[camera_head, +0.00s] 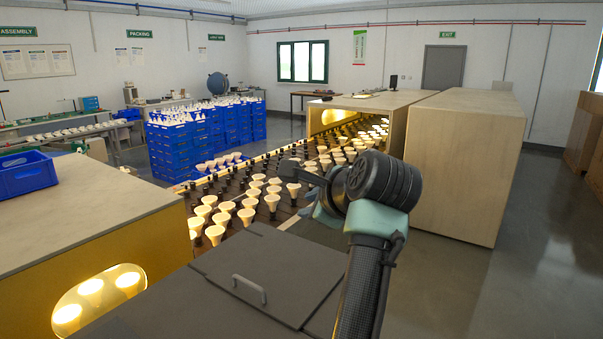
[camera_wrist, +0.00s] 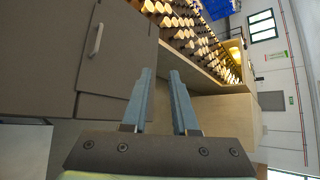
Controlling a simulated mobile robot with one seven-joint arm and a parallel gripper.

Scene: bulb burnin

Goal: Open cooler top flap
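The cooler (camera_head: 165,300) is a dark grey box at the bottom of the head view. Its top flap (camera_head: 268,272) lies flat and closed, with a light grey bar handle (camera_head: 249,289) near its left side. In the wrist view the flap (camera_wrist: 118,55) is at the upper left and its handle (camera_wrist: 96,40) stands upright in the picture. My gripper (camera_wrist: 161,72) is open, with two blue-grey fingers apart and nothing between them. It is beside the flap, not touching the handle.
A conveyor (camera_head: 245,180) with rows of lit bulbs runs behind the cooler into a wooden tunnel (camera_head: 370,102). A wooden cabinet (camera_head: 455,165) stands to the right. A wooden-topped housing (camera_head: 70,210) is at the left, with a blue bin (camera_head: 27,177). Floor at the right is clear.

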